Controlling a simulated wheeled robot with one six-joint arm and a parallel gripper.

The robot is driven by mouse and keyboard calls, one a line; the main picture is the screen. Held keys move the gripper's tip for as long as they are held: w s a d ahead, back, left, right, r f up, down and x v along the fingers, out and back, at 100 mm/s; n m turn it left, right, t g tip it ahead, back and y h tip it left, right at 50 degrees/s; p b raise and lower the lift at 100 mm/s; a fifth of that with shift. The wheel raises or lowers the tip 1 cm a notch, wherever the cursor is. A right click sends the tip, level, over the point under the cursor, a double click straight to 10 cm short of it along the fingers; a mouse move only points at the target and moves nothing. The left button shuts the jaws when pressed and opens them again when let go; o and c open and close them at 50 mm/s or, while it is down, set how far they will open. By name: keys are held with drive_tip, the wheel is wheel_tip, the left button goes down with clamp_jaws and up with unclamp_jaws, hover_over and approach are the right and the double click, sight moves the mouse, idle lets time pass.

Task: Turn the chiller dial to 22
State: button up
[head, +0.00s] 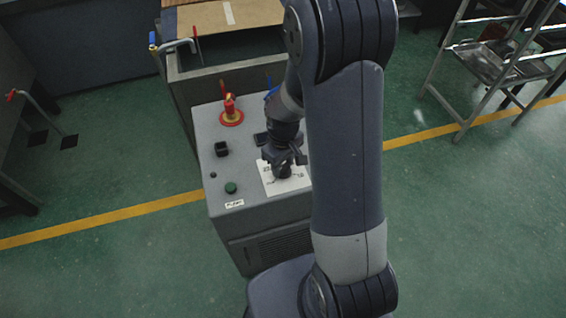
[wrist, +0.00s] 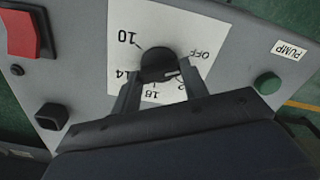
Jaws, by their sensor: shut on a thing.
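The chiller dial (wrist: 158,62) is a round black knob on a white scale plate (wrist: 205,28) on the grey cabinet top. In the wrist view the scale appears upside down, with 10, 14, 18 and OFF readable. Another number near the right finger is mostly hidden. A short white mark on the dial points right, roughly between OFF and that hidden number. My gripper (wrist: 160,71) is shut on the dial, one finger on each side. In the head view my gripper (head: 284,161) is over the scale plate (head: 270,184), largely covering the dial.
A red switch (wrist: 24,36) shows in the wrist view. A metal rack (head: 490,65) stands right.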

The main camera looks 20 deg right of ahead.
sight(283, 167)
drive_tip(key=shift+m, duration=0.4)
drive_tip(key=m+b, duration=0.1)
drive_tip(key=m, duration=0.4)
drive_tip(key=m+b, duration=0.1)
drive_tip(key=m, duration=0.4)
drive_tip(key=shift+m, duration=0.4)
drive_tip(key=o, duration=1)
wheel_tip(283, 167, up, 11)
drive_tip(key=shift+f+p, duration=0.1)
drive_tip(key=shift+p, duration=0.25)
drive_tip(key=shift+f, duration=0.1)
